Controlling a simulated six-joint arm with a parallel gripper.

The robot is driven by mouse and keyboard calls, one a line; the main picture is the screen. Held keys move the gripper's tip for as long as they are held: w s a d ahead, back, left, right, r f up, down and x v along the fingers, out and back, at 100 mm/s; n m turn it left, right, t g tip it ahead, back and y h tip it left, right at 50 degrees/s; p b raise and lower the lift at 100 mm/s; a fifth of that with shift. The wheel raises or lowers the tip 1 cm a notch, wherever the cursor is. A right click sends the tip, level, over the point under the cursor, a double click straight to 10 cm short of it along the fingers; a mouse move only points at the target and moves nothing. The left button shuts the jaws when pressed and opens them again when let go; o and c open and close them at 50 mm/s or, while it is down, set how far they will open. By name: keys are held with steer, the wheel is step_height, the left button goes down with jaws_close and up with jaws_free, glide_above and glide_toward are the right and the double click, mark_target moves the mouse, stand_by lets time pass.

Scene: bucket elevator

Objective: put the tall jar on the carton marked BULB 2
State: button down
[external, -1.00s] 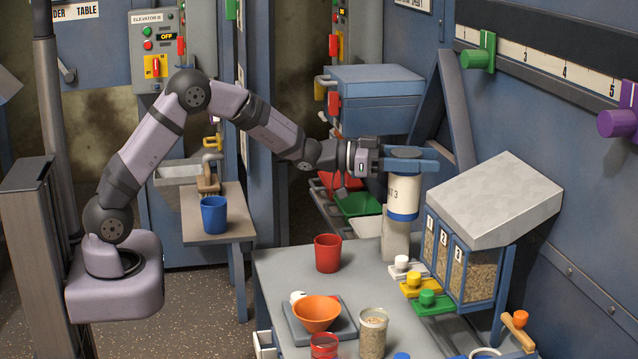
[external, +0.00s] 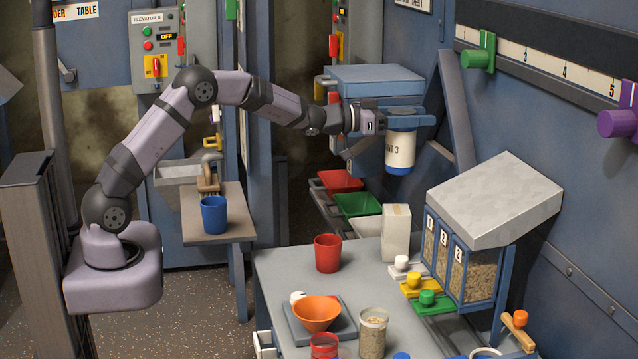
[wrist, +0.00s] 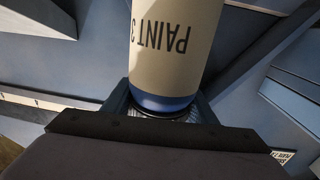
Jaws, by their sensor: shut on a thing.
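My gripper (external: 405,117) is shut on a cream can with blue bands marked PAINT 3 (external: 400,152). It holds the can upright, well above the table. The can also fills the middle of the wrist view (wrist: 176,45), its lettering upside down there. A pale carton (external: 396,232) stands upright on the table below the can, apart from it, with a bare top. I cannot read any marking on the carton. A clear jar with grainy contents (external: 373,335) stands at the table's front, away from my gripper.
On the grey table (external: 290,270) are a red cup (external: 327,253) and an orange bowl (external: 317,312). A grain dispenser (external: 470,255) with a sloping grey top stands right of the carton. A blue cup (external: 214,214) is on the side shelf. The table's left middle is clear.

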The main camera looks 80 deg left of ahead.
steer(key=shift+f+p, duration=0.35)
steer(key=shift+f, duration=2.6)
steer(key=shift+f+p, duration=0.4)
steer(key=shift+f, duration=1.5)
steer(key=c, duration=0.7)
jaws_free()
steer(key=shift+f, duration=0.2)
steer(key=shift+c, duration=0.2)
steer(key=shift+r, duration=0.1)
